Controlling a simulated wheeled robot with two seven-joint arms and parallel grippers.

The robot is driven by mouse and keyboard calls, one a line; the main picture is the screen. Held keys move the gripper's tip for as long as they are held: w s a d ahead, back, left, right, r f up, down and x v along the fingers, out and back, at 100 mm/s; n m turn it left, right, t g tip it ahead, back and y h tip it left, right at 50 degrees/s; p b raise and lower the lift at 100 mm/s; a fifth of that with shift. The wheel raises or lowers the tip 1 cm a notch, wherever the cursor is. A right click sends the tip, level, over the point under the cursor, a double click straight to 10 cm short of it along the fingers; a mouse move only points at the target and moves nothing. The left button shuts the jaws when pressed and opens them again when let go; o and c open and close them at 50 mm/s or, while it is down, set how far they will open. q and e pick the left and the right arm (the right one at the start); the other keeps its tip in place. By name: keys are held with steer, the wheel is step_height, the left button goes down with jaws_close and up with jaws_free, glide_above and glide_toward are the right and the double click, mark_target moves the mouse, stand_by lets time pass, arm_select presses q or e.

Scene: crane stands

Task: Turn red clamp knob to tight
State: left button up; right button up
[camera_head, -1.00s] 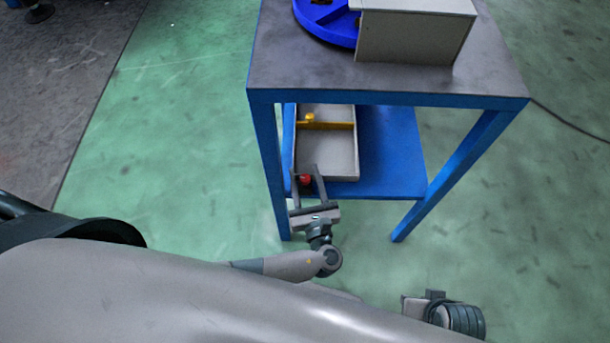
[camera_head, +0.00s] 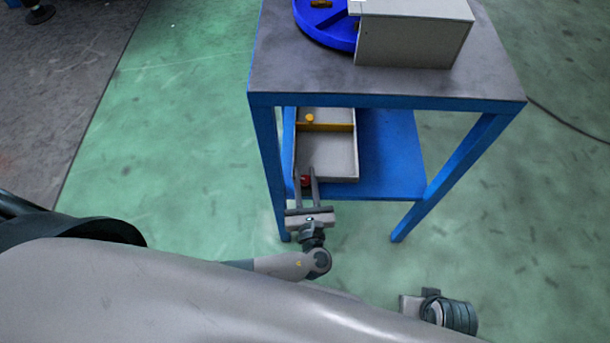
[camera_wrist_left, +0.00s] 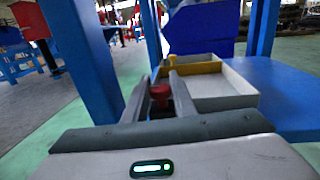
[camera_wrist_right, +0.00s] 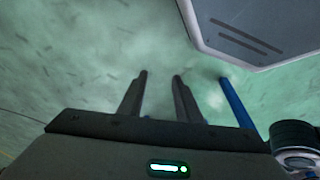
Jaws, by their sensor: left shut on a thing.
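The red clamp knob (camera_head: 306,181) is at the front left edge of the grey tray on the table's lower shelf. My left gripper (camera_head: 308,176) reaches it from the front, with one finger on each side, and is shut on it. The left wrist view shows the red knob (camera_wrist_left: 160,92) between the fingertips, its lower part partly hidden by the gripper. My right gripper (camera_wrist_right: 160,78) points at the green floor, its fingers apart with nothing between them. In the head view its arm (camera_head: 438,310) shows low at the right.
The grey tray (camera_head: 340,153) has a yellow divider (camera_head: 335,127) and a yellow knob (camera_head: 309,118). It sits on the blue shelf (camera_head: 393,155), under the table top (camera_head: 420,82). Blue table legs (camera_head: 268,160) stand close beside the left gripper. A grey box (camera_head: 412,40) and blue disc (camera_head: 322,25) are on top.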

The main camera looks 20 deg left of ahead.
arm_select(q)
steer(key=m+t+h+p, duration=0.1)
steer(key=m+h, duration=0.1)
steer(key=h, duration=0.1)
steer(key=shift+a+r, duration=0.1)
steer(key=shift+m+h, duration=0.8)
steer(key=shift+h, duration=0.4)
steer(key=shift+m+h, duration=0.8)
steer(key=shift+h, duration=0.3)
steer(key=shift+m+h+b, duration=0.65)
steer(key=shift+m+h, duration=0.15)
steer(key=shift+h, duration=0.6)
arm_select(e)
steer(key=shift+s, duration=0.1)
steer(key=shift+f, duration=0.1)
arm_select(q)
steer(key=o, duration=1)
steer(key=shift+o, duration=0.2)
steer(key=shift+w+y, duration=0.1)
steer(key=shift+y, duration=0.2)
steer(key=shift+n, duration=0.3)
arm_select(e)
steer(key=shift+r, duration=0.25)
